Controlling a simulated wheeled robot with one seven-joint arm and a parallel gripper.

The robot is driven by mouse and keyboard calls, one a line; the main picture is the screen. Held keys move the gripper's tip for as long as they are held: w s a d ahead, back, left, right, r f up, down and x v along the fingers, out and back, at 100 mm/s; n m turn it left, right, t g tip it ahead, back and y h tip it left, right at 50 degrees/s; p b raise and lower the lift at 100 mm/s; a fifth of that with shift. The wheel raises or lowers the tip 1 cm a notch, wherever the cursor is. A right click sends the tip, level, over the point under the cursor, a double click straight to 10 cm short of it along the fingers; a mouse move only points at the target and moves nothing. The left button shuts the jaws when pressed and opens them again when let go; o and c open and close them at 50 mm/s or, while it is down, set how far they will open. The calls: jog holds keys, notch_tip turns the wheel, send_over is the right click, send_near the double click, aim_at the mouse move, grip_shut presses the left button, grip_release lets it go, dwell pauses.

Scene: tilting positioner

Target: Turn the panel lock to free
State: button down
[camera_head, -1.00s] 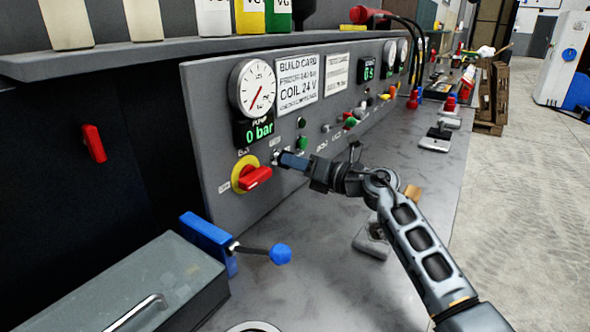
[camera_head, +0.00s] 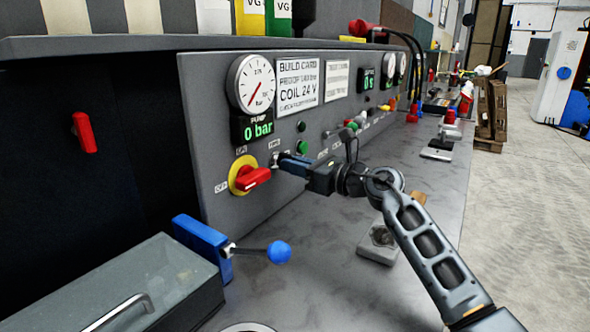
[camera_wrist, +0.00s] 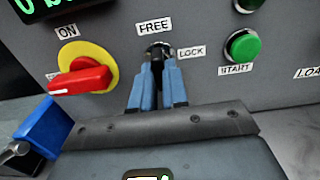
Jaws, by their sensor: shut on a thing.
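The panel lock (camera_wrist: 158,47) is a small dark and silvery piece on the grey control panel. A FREE label (camera_wrist: 154,27) is above it and a LOCK label (camera_wrist: 191,51) to its right. My gripper (camera_wrist: 157,68) has its blue fingers closed on the lock, covering most of it, so which label it points to cannot be told. In the head view my gripper (camera_head: 281,160) reaches the panel from the right, just right of the red switch.
A red rotary switch on a yellow plate (camera_wrist: 84,75) is close left of my fingers. A green START button (camera_wrist: 241,46) is to the right. A blue clamp with a ball handle (camera_head: 205,246) stands in front.

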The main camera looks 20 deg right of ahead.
jog(key=shift+f, duration=0.1)
dwell(0.3)
jog(key=c, duration=1.1)
grip_release()
jog(key=shift+c, duration=0.2)
jog(key=shift+s+d, duration=0.1)
jog(key=v, duration=0.7)
jog(key=shift+s+d, duration=0.2)
